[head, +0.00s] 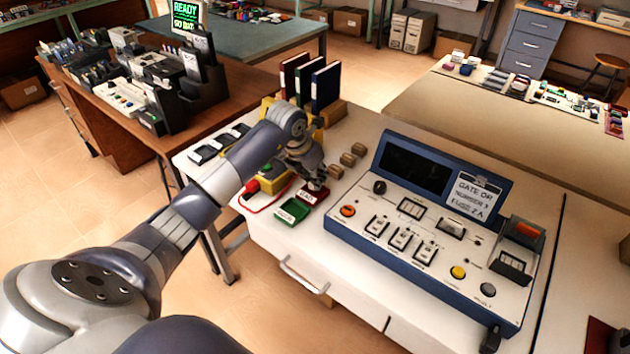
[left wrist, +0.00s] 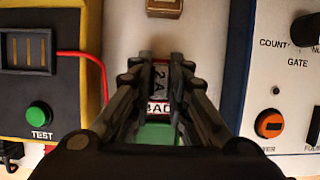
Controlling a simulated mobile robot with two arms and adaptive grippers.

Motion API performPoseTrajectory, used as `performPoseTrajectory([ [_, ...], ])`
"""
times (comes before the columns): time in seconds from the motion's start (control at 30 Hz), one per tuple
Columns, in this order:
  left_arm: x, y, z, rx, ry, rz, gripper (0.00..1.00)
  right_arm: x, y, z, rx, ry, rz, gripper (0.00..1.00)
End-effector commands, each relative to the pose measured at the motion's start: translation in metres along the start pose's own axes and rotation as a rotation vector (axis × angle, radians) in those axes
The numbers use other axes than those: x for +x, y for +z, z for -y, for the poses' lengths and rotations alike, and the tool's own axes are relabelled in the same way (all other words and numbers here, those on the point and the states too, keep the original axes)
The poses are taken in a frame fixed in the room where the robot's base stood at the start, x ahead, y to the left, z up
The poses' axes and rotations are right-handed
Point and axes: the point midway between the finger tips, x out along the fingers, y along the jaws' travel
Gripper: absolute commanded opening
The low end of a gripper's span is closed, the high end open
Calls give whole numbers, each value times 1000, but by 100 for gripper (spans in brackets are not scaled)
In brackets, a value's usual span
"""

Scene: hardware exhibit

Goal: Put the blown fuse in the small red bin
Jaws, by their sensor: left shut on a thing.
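My left gripper (head: 314,186) is low over the small red bin (head: 311,196), on the white bench left of the console. In the left wrist view my left gripper (left wrist: 161,58) is shut on a small pale piece marked "2 A" (left wrist: 160,76), which I take to be the blown fuse. The fingers cover most of it. The red bin's label, partly reading "BAD" (left wrist: 158,107), shows behind and below it. I cannot tell whether the fuse touches the bin. A green bin (head: 292,211) sits just in front of the red one. My right gripper is not in view.
A yellow tester (left wrist: 40,80) with a green button and red lead stands left of the bins. The blue-and-white console (head: 430,235) is to the right. Small wooden blocks (head: 347,159) and upright binders (head: 325,86) stand behind. Bare bench lies in front of the bins.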

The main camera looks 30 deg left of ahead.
Motion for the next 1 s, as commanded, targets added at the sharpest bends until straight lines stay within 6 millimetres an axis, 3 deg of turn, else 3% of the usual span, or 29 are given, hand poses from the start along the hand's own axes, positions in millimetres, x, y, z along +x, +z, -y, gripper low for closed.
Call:
performPoseTrajectory([
  [0.13,18,-8,1,0,-2,-2,0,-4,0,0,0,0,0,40],
  [0.5,24,-10,0,1,0,0,0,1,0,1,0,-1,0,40],
  [0.53,23,-9,0,1,-1,0,23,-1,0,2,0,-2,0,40],
  [0.57,23,-9,0,1,-1,0,24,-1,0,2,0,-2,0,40],
  [1.0,13,-7,0,3,0,3,24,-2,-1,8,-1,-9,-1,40],
])
